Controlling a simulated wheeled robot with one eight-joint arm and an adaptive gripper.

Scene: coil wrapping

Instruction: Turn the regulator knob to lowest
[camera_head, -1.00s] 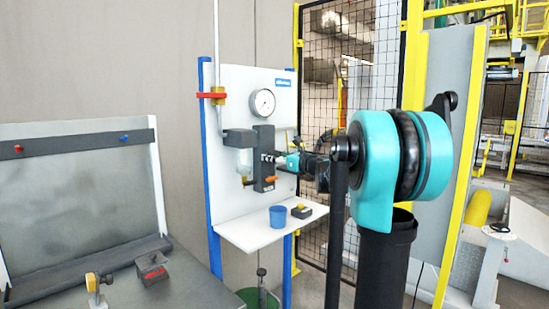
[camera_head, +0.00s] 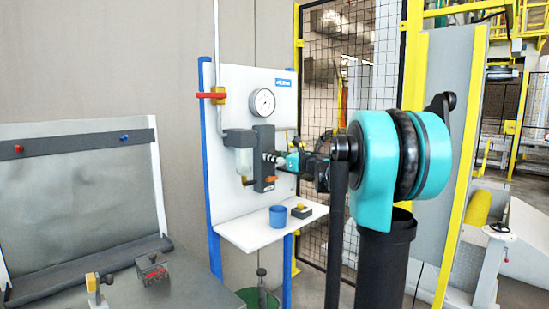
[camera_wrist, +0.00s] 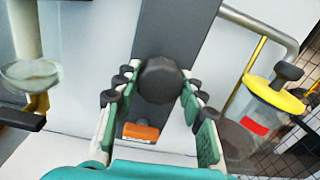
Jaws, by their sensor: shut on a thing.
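The regulator is a dark grey upright block (camera_head: 264,140) on the white panel, below a round gauge (camera_head: 263,102). Its round dark knob (camera_wrist: 160,80) faces the wrist camera. My gripper (camera_wrist: 158,88) has its two fingers on either side of the knob and is shut on it. In the head view my gripper (camera_head: 279,160) reaches the regulator from the right, and the knob is largely hidden there. An orange part (camera_wrist: 141,132) sits on the block below the knob. No knob marking or pointer is readable, and the gauge reading is too small to tell.
A red-handled valve (camera_head: 211,95) is on the pipe at upper left. A clear bowl (camera_head: 244,161) hangs left of the block. Below, a white shelf (camera_head: 245,233) holds a blue cup (camera_head: 277,216) and a small box with a yellow button (camera_head: 301,211). A mesh fence (camera_head: 340,60) stands behind.

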